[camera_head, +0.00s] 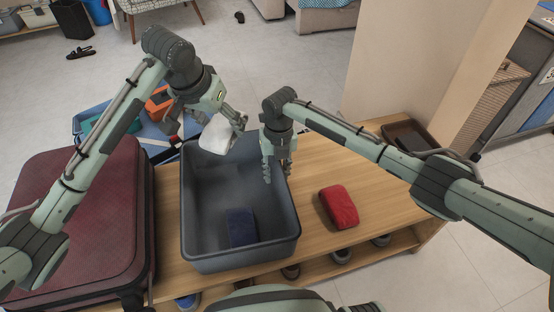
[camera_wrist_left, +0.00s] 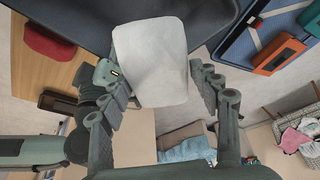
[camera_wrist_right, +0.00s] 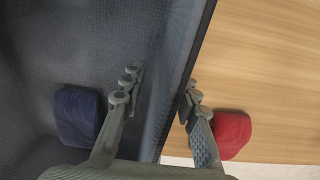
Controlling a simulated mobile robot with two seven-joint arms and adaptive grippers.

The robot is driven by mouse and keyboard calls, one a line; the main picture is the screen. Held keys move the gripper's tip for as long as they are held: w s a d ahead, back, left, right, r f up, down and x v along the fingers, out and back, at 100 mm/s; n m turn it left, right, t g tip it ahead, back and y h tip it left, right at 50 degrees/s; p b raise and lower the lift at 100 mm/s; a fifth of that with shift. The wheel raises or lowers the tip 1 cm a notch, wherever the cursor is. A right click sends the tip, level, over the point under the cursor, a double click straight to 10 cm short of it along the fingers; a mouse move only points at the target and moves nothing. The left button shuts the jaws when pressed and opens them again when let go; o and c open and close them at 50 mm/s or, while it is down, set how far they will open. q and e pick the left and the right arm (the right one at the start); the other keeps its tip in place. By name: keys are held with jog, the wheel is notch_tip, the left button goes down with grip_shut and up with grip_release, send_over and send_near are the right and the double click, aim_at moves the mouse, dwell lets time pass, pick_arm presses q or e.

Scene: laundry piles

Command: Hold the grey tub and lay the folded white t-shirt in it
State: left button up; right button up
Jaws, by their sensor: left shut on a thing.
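The grey tub (camera_head: 240,258) stands on the wooden bench, with a folded dark blue cloth (camera_head: 241,227) on its floor. The folded white t-shirt (camera_head: 216,134) is in my left gripper (camera_head: 230,120), held above the tub's far end; it fills the middle of the left wrist view (camera_wrist_left: 150,62). My right gripper (camera_head: 279,172) is at the tub's right wall. In the right wrist view its fingers (camera_wrist_right: 162,90) are apart, one inside and one outside the wall (camera_wrist_right: 178,75), with a gap on the inner side.
A folded red cloth (camera_head: 339,206) lies on the bench (camera_head: 305,232) right of the tub. A dark red suitcase (camera_head: 85,215) stands close on the left. A small dark tray (camera_head: 408,137) sits at the bench's far right. Shoes (camera_head: 342,255) are underneath.

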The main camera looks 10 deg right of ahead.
jog(key=shift+f, duration=1)
grip_shut()
